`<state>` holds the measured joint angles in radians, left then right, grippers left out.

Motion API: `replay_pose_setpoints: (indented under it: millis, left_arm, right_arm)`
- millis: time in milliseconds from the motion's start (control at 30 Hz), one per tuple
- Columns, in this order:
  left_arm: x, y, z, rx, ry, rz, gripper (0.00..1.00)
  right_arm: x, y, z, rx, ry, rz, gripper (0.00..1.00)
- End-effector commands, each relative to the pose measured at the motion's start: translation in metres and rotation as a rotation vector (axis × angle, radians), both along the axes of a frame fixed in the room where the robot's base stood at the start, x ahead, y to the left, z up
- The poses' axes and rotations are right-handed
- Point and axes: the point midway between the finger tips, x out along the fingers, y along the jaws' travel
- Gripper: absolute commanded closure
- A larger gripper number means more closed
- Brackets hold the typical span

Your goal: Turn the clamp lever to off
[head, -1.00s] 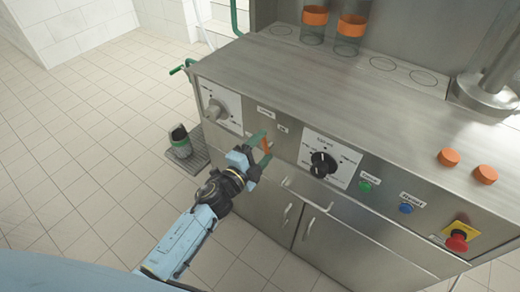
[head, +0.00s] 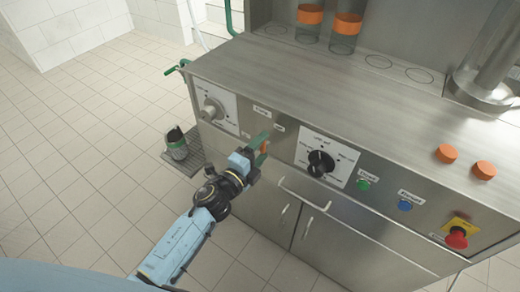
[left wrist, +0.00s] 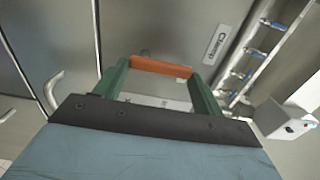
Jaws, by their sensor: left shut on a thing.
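The orange clamp lever (head: 264,147) is on the steel machine's front panel, below a small label. My left gripper (head: 260,148) is shut on the lever. In the left wrist view the gripper (left wrist: 160,80) has a finger at each end of the orange bar. The fingers partly hide the lever in the head view, and its off mark cannot be read. My right gripper is not in view.
A dial (head: 213,108) is left of the lever and a black knob (head: 320,163) right of it. Green (head: 363,185) and blue (head: 404,205) buttons and a red emergency stop (head: 456,238) lie farther right. A drawer handle (head: 303,195) is below. Open floor is at left.

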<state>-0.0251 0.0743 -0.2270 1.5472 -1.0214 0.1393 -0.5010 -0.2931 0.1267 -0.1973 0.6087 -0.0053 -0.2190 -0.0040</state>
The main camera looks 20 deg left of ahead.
Motion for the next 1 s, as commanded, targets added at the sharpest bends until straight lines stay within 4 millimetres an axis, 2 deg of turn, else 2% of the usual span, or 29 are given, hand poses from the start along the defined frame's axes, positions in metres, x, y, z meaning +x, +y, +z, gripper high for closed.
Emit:
replay_pose_setpoints:
  millis: [33, 67, 233, 500, 633, 767, 1000]
  left_arm:
    - [0.000, 0.000, -0.001, 0.006, 0.000, 0.000, 0.54]
    - [0.000, 0.000, -0.001, 0.006, 0.000, 0.000, 0.30]
    - [0.000, 0.000, -0.001, 0.004, 0.001, 0.000, 0.09]
    - [-0.001, 0.000, 0.000, 0.002, 0.000, 0.000, 0.09]
    - [-0.009, 0.003, -0.001, 0.002, 0.002, 0.000, 0.09]
    - [-0.029, 0.011, -0.001, 0.003, 0.003, 0.000, 0.09]
    - [-0.079, 0.028, -0.001, 0.003, 0.004, 0.000, 0.09]
  right_arm:
    - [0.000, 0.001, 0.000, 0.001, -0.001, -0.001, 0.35]
    - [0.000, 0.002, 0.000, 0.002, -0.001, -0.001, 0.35]
    - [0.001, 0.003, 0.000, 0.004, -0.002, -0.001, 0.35]
    - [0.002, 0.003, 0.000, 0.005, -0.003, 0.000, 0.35]
    - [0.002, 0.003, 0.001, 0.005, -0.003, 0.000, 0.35]
    - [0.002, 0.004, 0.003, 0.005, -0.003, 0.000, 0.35]
    - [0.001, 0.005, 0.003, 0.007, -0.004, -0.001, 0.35]
